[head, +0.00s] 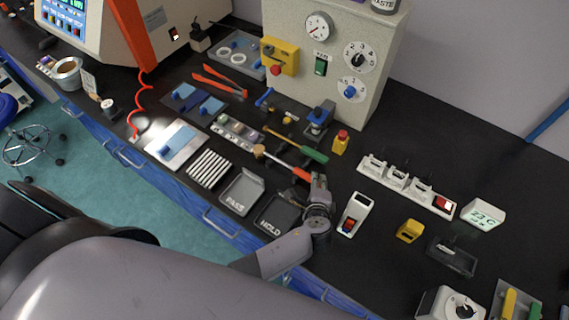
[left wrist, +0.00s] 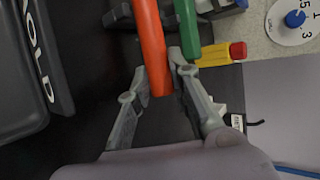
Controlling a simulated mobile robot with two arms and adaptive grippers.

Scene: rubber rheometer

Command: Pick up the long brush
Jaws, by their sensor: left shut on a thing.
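The long brush (head: 300,172) has an orange-red handle, a thin shaft and a tan round head, and lies slantwise on the black bench. My left gripper (head: 317,184) is at the handle's end and is shut on it. In the left wrist view, the orange handle (left wrist: 151,40) runs between the two fingers of my left gripper (left wrist: 161,76). I cannot tell whether the brush touches the bench. A green-handled tool (head: 313,154) lies close beside it; its handle (left wrist: 187,30) is right against one finger in the left wrist view. My right gripper is not in view.
A HOLD tray (head: 262,222) and a PASS tray (head: 241,207) lie on the near side. A yellow block with a red button (head: 340,143) stands behind the green handle. A white-and-black device (head: 356,214) and a white power strip (head: 405,188) are to the right.

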